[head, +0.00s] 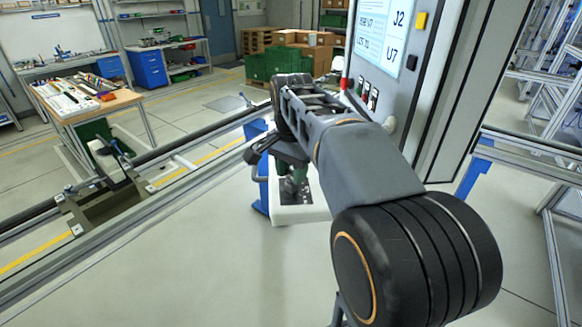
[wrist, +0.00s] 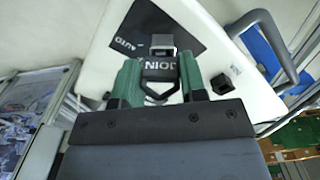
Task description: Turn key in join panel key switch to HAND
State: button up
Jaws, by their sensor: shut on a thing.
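In the wrist view my gripper (wrist: 159,68) has its two green fingers on either side of a dark key piece marked JOIN (wrist: 159,66), and it is shut on it. A black loop hangs from this piece between the fingers. A small grey block (wrist: 163,43) lies just past the fingertips, over the black switch plate (wrist: 190,40). The word AUTO shows on the plate's left part; no HAND mark is visible. The key's shaft and the lock are hidden. In the head view my gripper (head: 293,186) is low over the white join panel (head: 300,214), partly hidden by my arm.
A black knob (wrist: 222,83) sits on the panel, right of the fingers. A grey curved handle (wrist: 285,50) and blue frame are beyond it. A tall cabinet with a screen (head: 380,35) stands close to my arm. A rail line and workbench (head: 90,100) are left.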

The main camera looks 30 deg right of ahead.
jog(key=o, duration=0.5)
jog(key=shift+s+n, duration=0.1)
jog(key=shift+n, duration=0.4)
jog(key=shift+c, duration=0.2)
jog(key=o, duration=0.5)
jog(key=shift+o, duration=0.5)
jog(key=o, duration=0.4)
jog(key=shift+r, duration=0.1)
jog(key=shift+r+p, duration=2.15)
jog(key=shift+r, duration=0.1)
jog(key=shift+r+p, duration=0.45)
jog(key=shift+r, duration=0.7)
